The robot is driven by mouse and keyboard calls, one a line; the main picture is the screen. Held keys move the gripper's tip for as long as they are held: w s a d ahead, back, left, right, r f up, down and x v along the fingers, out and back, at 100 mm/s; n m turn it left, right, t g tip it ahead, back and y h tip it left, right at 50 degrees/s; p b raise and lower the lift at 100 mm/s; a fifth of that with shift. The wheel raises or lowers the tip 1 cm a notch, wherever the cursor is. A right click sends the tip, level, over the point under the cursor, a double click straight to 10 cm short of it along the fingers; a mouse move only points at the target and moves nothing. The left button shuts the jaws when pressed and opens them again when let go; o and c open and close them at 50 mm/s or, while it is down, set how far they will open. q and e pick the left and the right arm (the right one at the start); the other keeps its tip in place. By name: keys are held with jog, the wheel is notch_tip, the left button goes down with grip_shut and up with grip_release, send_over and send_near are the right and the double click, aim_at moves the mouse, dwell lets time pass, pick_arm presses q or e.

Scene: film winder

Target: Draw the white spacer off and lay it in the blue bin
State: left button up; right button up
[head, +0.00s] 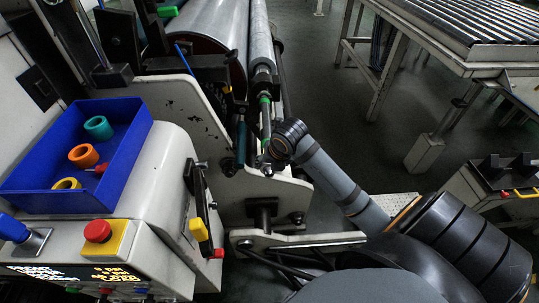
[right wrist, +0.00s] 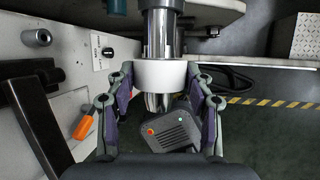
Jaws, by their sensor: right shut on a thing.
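The white spacer (right wrist: 160,75) is a short ring around the metal shaft (right wrist: 160,35) in the right wrist view. The shaft's slotted tip sticks out below it. My right gripper (right wrist: 160,78) has one finger on each side of the spacer and is shut on it. In the head view my right wrist reaches the shaft end from the right, and the spacer is not clearly seen there. The blue bin (head: 130,160) sits on the white machine housing at left. It holds a teal ring (head: 98,127), an orange ring (head: 83,155) and a yellow ring (head: 67,184). My left gripper is not in view.
A small red piece (head: 102,168) also lies in the bin. The machine's white side plate (head: 185,105) rises between the bin and shaft. A roller table (head: 470,30) stands far right.

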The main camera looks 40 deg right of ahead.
jog(key=s+a, duration=0.4)
jog(key=s, duration=0.3)
jog(key=shift+s+a+b, duration=0.15)
jog(key=shift+a+b, duration=0.1)
jog(key=shift+b, duration=0.2)
jog(key=shift+s, duration=0.1)
